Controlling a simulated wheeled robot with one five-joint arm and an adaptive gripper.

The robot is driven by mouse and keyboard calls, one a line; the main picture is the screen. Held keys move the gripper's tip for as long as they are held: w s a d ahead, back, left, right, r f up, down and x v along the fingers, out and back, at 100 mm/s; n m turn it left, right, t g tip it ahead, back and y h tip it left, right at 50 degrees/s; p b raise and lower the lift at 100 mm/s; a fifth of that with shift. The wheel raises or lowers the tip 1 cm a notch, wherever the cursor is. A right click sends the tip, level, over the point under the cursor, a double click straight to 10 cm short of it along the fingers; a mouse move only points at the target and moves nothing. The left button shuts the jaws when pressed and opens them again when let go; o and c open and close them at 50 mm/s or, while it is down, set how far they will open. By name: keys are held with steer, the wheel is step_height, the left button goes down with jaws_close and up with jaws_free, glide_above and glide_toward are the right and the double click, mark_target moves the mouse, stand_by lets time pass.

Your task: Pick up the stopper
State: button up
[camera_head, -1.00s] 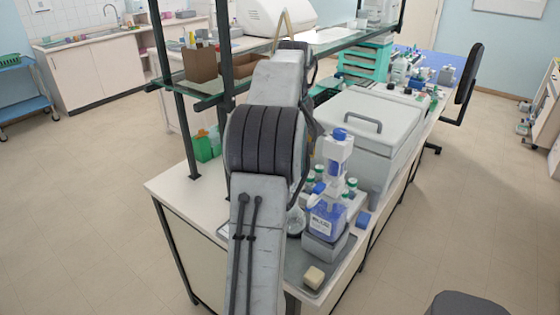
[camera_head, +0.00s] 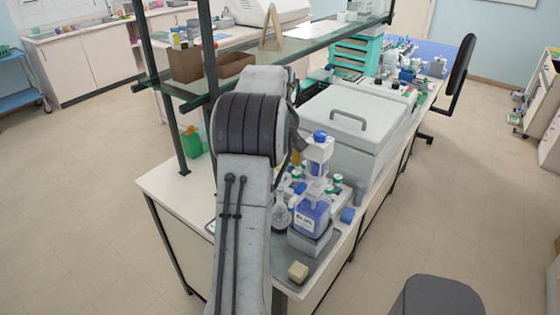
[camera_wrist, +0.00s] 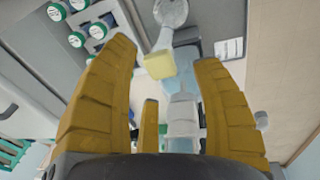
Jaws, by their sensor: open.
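In the wrist view a pale yellow block-like stopper (camera_wrist: 160,65) sits at the end of the neck of a clear flask (camera_wrist: 172,12). My gripper (camera_wrist: 167,54) is open, with its ochre fingers spread to either side of the stopper in the picture. I see no finger touching it, and the depth between them is hard to judge. In the head view the round flask (camera_head: 281,216) stands on the grey tray beside my arm.
A blue-labelled bottle (camera_head: 312,217) stands right of the flask, with green-capped bottles (camera_wrist: 98,30) close by. A cream block (camera_head: 298,271) lies at the tray's front. A clear bottle-like object (camera_wrist: 183,115) shows between my fingers. A grey lidded box (camera_head: 352,123) stands behind.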

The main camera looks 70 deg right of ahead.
steer(key=shift+w+d+f+p, duration=0.1)
steer(key=shift+d+f+p, duration=0.05)
steer(key=shift+f+p, duration=0.65)
steer(key=shift+d+f+p, duration=0.1)
steer(key=shift+f+p, duration=0.55)
steer(key=shift+p, duration=0.25)
steer(key=shift+c, duration=0.2)
steer(key=c, duration=0.7)
